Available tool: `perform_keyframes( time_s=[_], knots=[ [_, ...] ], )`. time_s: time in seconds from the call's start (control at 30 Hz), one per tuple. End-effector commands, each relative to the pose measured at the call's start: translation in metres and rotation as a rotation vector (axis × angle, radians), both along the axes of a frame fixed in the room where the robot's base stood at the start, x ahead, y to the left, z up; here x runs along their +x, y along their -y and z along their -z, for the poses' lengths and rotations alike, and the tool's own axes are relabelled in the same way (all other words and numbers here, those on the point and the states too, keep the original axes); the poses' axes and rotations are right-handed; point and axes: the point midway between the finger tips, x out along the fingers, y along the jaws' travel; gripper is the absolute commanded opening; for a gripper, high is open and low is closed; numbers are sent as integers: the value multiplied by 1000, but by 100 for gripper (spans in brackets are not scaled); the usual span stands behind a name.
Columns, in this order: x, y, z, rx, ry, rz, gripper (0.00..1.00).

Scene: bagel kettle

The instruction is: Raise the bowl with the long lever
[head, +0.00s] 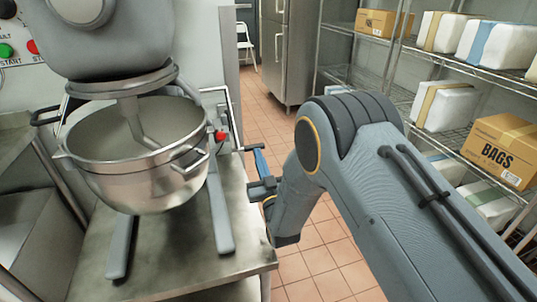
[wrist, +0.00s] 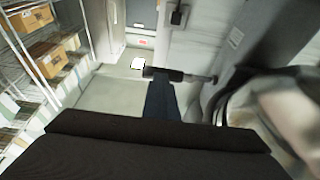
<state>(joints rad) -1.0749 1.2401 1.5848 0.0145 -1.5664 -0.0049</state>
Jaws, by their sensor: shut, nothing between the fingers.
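The steel bowl (head: 135,175) sits upright under the mixer head, with the beater (head: 135,125) reaching into it. A lever with a black grip (head: 250,147) sticks out to the right of the mixer. In the wrist view its black grip (wrist: 165,73) lies crosswise, with a thin rod running right. My gripper (head: 259,156) is shut and empty, its blue fingers pointing up at the grip. In the wrist view the fingertips (wrist: 158,84) overlap the grip's near edge. I cannot tell whether they touch. A red knob (head: 221,135) sits by the lever's root.
The mixer stands on a steel table (head: 175,265). Wire shelves with boxes (head: 505,150) line the right side. A steel cabinet (head: 288,50) stands at the back. Tiled floor (head: 320,255) shows beside the table.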

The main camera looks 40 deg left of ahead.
Motion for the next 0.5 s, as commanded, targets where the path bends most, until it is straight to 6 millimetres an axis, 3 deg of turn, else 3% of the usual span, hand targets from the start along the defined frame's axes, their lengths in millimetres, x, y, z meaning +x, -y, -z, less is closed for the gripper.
perform_keyframes(
  time_s=[0.2, 0.5],
  knots=[
    [6, -19, 28, 2, 1, -7, 0],
    [19, -39, 54, 1, 1, -4, 0]
  ],
)
